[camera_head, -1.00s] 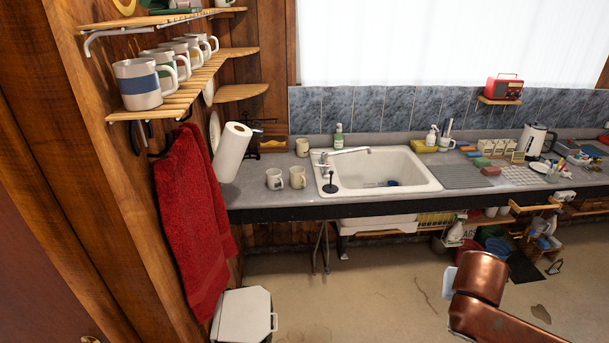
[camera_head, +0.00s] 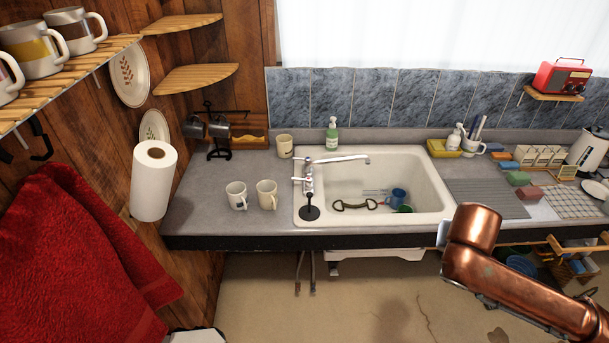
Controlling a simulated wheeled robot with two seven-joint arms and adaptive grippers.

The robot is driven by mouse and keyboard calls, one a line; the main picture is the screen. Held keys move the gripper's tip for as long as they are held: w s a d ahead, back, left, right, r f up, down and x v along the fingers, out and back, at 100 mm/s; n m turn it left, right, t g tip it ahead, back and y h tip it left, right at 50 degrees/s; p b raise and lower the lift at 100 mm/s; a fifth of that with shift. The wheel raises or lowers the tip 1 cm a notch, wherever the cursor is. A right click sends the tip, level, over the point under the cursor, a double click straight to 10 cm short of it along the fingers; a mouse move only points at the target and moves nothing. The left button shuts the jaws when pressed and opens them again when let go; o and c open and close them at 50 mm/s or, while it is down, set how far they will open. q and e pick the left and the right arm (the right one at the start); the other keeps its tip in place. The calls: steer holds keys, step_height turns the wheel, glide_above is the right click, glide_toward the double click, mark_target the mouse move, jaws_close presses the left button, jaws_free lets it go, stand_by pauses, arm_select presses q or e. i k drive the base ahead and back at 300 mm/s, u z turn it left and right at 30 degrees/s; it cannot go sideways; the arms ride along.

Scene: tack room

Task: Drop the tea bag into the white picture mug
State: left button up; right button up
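Two mugs stand upright near the front of the counter, left of the sink. The left one is a white mug with a dark picture (camera_head: 236,195). The right one is a cream mug (camera_head: 266,194) with a faint mark. Another cream mug (camera_head: 284,145) stands at the back, by the wall. I cannot make out a tea bag. My copper arm (camera_head: 480,255) comes in from the lower right, with no fingers showing. Neither gripper is in view.
The sink (camera_head: 428,187) holds a blue mug (camera_head: 398,196) and a dark-handled item. A paper towel roll (camera_head: 153,182) and a red towel (camera_head: 75,260) hang at the left. Mugs (camera_head: 36,52) stand on the left shelf. Counter (camera_head: 205,180) around the two front mugs is clear.

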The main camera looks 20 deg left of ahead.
mark_target(240, 204)
steer(key=u, duration=0.85)
steer(key=i, duration=1.1)
steer(key=u, duration=0.85)
